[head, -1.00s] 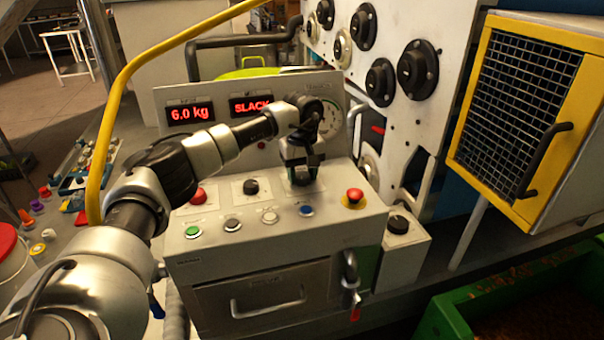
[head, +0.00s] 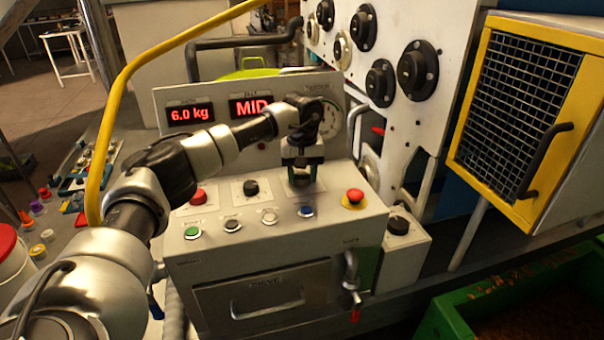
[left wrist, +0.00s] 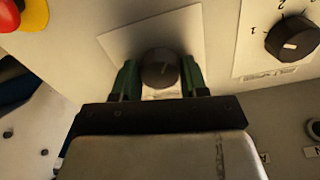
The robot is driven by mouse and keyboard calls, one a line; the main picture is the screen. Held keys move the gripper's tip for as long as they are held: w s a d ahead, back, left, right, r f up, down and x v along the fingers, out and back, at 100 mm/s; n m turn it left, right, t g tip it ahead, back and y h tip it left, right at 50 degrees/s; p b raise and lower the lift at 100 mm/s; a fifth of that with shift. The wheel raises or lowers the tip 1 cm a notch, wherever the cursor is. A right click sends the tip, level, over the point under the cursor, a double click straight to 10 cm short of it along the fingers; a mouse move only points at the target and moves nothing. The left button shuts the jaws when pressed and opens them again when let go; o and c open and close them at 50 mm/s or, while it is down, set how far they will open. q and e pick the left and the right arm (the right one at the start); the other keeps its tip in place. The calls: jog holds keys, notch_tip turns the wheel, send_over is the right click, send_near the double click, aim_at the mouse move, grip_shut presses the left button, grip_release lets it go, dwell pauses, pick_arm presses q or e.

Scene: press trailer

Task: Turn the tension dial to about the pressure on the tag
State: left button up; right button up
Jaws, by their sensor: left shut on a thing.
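My left gripper (head: 301,172) is shut on a dark round dial on the sloped panel. In the left wrist view the dial (left wrist: 160,67) sits between the green finger pads of the gripper (left wrist: 159,80), on a pale square plate. In the head view the gripper mostly hides the dial. The belt display (head: 252,106) reads MID in red, and the display left of it (head: 190,113) reads 6.0 kg. A round gauge (head: 331,122) behind the wrist is partly covered. I cannot make out a tag with a pressure on it. My right gripper is not in view.
A black knob (head: 251,187) with number marks, also in the left wrist view (left wrist: 291,41), stands left of the held dial. A red mushroom button (head: 355,196) is to its right. Several small buttons line the front.

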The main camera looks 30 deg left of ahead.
aim_at(302, 175)
pick_arm(q)
jog(key=o, duration=0.9)
notch_tip(302, 175, up, 11)
jog(key=shift+f+b, duration=0.1)
jog(key=shift+b, duration=0.8)
